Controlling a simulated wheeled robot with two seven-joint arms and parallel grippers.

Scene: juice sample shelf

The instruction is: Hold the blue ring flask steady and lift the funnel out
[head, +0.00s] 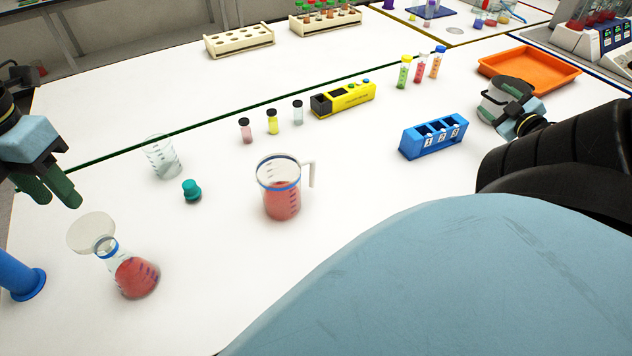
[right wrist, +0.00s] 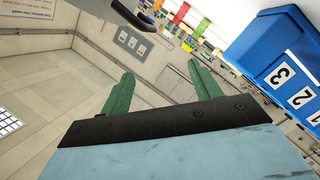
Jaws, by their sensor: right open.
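The blue ring flask (head: 137,277) stands on the white table at the lower left of the head view, with red liquid inside and a blue ring at its neck. The pale funnel (head: 90,230) sits in its mouth. My left gripper (head: 62,204) is above and to the left of the funnel, apart from it, with its green fingers spread and empty. My right gripper is far from the flask, at the right side of the head view. In the right wrist view its fingers (right wrist: 160,72) are wide apart with nothing between them.
A blue cylindrical object (head: 22,282) is left of the flask. A clear beaker (head: 162,158), a teal stopper (head: 191,191) and a jug of red liquid (head: 281,200) stand nearby. A blue numbered rack (head: 432,138) is further right.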

